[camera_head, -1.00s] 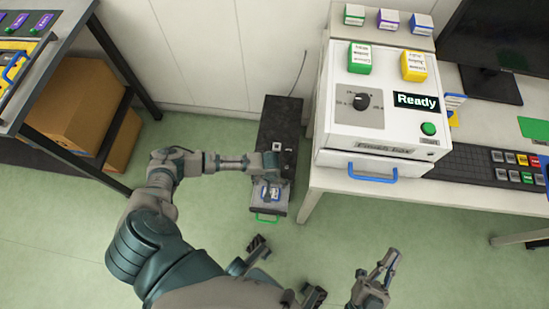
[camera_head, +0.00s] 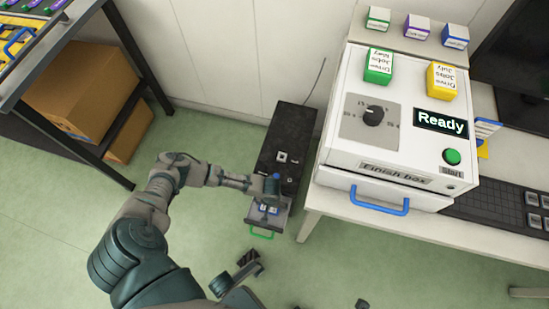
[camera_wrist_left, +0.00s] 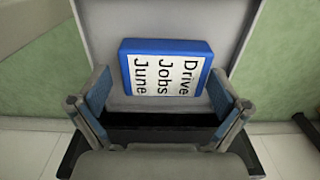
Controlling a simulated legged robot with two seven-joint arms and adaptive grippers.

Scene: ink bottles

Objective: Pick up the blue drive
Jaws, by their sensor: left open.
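The blue drive (camera_wrist_left: 165,68) is a small blue box with a white label reading "Drive Jobs June". It lies in a grey pulled-out tray (camera_wrist_left: 105,30) and fills the middle of the left wrist view. In the head view the drive (camera_head: 264,208) shows small in the tray at the front of a black case. My left gripper (camera_wrist_left: 160,108) is open, with one finger on each side of the drive's near end and nothing held. In the head view the left gripper (camera_head: 271,190) is over the tray. Whether its fingers touch the drive is unclear.
The black case (camera_head: 285,145) stands on the floor beside the white table, with a green handle (camera_head: 261,235) on its tray. The white finish box (camera_head: 390,145) carries green and yellow drives. A shelf with cardboard boxes (camera_head: 85,95) is left. Dark parts (camera_head: 245,262) show low in the head view.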

